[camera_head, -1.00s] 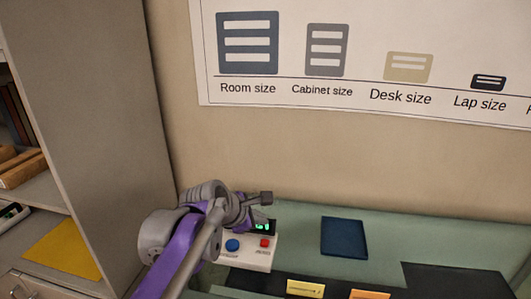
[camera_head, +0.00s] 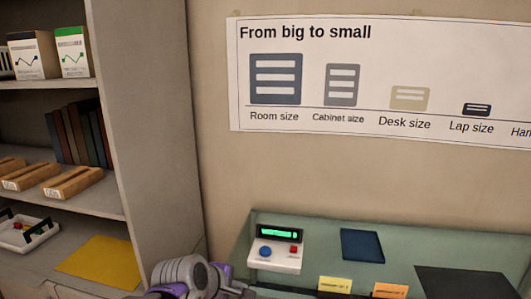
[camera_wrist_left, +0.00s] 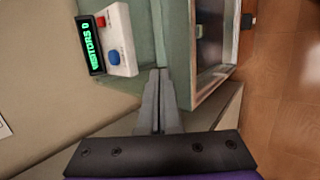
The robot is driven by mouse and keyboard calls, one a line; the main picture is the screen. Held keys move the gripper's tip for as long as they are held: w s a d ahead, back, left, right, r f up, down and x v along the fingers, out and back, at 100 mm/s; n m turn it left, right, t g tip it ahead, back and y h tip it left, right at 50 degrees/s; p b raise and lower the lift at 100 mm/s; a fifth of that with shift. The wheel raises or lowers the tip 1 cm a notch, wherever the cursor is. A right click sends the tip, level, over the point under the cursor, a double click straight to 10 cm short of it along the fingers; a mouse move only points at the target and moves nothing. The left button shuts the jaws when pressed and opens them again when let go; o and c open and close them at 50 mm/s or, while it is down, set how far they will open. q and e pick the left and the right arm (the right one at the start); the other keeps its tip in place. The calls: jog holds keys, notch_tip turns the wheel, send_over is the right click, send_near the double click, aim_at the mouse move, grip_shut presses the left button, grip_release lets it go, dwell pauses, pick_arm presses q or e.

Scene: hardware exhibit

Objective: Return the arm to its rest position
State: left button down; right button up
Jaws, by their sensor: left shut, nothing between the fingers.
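My left arm (camera_head: 185,277), grey and purple, shows at the bottom of the head view, low and left of the counter device. Its gripper is hidden below the frame edge there. In the left wrist view my left gripper (camera_wrist_left: 161,75) is shut and empty, its grey fingers together. The white counter device (camera_head: 275,254) has a blue button, a red button and a lit green display. It stands on the green table (camera_head: 330,221), apart from the gripper. The wrist view shows the device (camera_wrist_left: 120,40) too, its display reading "VISITORS 0". My right gripper is in neither view.
A shelf unit (camera_head: 150,120) with boxes, books and a yellow sheet (camera_head: 100,262) stands at the left. A dark blue square (camera_head: 362,245), yellow and orange cards and a dark mat (camera_head: 465,283) lie on the table. A size poster (camera_head: 380,75) hangs on the wall.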

pick_arm(q)
jog(key=s+a+f+m+y, duration=0.2)
jog(key=s+a+f+m, duration=0.3)
jog(key=s+f+m, duration=0.2)
jog(key=s+a+f+m+g+y, duration=0.1)
jog(key=s+a+f+m+y, duration=0.1)
jog(key=s+a+f+m, duration=0.4)
jog(key=s+f+m, duration=0.1)
jog(key=s+f, duration=0.2)
jog(key=s, duration=0.3)
jog(key=shift+a+m, duration=0.15)
jog(key=shift+m, duration=0.25)
